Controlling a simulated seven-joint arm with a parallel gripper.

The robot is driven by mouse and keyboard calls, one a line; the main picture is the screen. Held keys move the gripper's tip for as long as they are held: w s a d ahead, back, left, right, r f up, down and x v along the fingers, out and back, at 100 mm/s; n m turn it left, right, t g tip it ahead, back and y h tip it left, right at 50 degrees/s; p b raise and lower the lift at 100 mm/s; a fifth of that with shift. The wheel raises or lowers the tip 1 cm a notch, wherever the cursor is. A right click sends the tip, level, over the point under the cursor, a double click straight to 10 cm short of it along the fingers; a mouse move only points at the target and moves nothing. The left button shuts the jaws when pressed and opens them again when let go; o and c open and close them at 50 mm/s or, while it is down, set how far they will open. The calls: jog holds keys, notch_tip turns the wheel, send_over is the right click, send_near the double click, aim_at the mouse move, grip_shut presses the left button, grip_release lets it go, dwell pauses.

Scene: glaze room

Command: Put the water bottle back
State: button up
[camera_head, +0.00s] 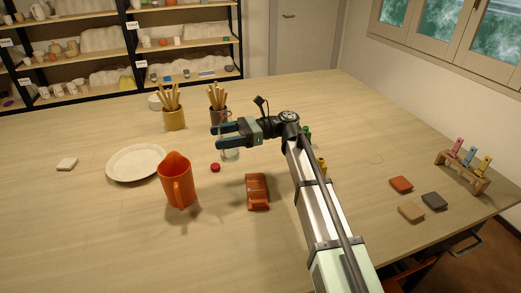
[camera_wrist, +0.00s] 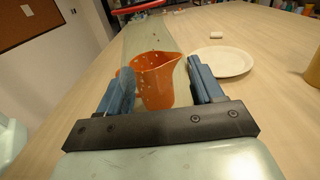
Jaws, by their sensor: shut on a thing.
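My gripper (camera_head: 222,135) is shut on a clear, pale greenish water bottle (camera_head: 230,154), whose lower part shows beneath the fingers in the head view. In the wrist view, my blue fingers (camera_wrist: 162,85) stand on either side of the see-through bottle, and a red band crosses the top edge above it. I cannot tell whether this band is the bottle's lid or rim.
An orange jug (camera_head: 176,182) stands left of the bottle, near a white plate (camera_head: 136,163). Mugs of sticks (camera_head: 174,119) (camera_head: 217,116) stand behind. An orange-brown block-like object (camera_head: 257,191) lies in front. Tiles (camera_head: 401,184) and a small rack (camera_head: 460,171) are at right. The front left is clear.

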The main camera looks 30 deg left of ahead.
jog(key=shift+w+a+f+m+t+y, duration=0.15)
jog(key=shift+w+m+t+y, duration=0.45)
jog(key=shift+m+t+y, duration=0.3)
jog(key=w+d+r+m+t+y, duration=0.1)
jog(key=w+m+t, duration=1.2)
jog(key=w+t, duration=0.65)
jog(key=shift+t, duration=0.35)
jog(key=shift+s+f, duration=0.15)
jog(key=shift+f, duration=2.15)
jog(key=shift+s+f, duration=0.1)
jog(key=shift+f, duration=2.15)
jog(key=shift+f, duration=0.15)
jog(key=o, duration=1.2)
